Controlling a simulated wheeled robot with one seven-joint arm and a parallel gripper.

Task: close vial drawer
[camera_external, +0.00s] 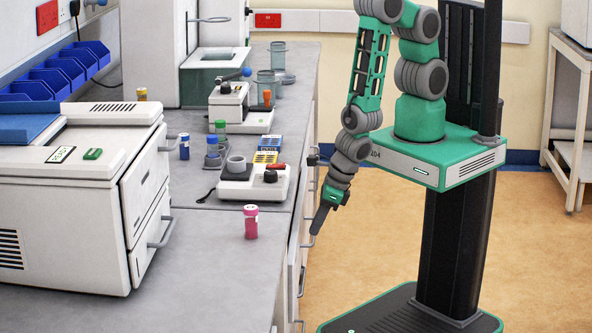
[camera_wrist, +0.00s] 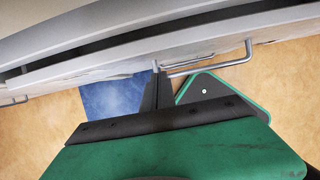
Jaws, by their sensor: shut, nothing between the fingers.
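My gripper (camera_external: 315,230) is shut and empty, pointing down beside the front of the lab bench. In the wrist view its fingertips (camera_wrist: 157,76) overlap the near end of a grey bar handle (camera_wrist: 246,54); whether they touch it I cannot tell. The handle is on a pale drawer front (camera_wrist: 90,68) under the bench top. A dark gap runs between bench top and front, so the drawer seems to stand a little out. In the external view the drawer fronts (camera_external: 294,255) are seen nearly edge-on. No label shows which one is the vial drawer.
The bench top (camera_external: 230,285) carries a pink-capped vial (camera_external: 251,222), a white instrument (camera_external: 253,185) and a large white machine (camera_external: 75,215) with its own handles. Other handles jut from the bench front.

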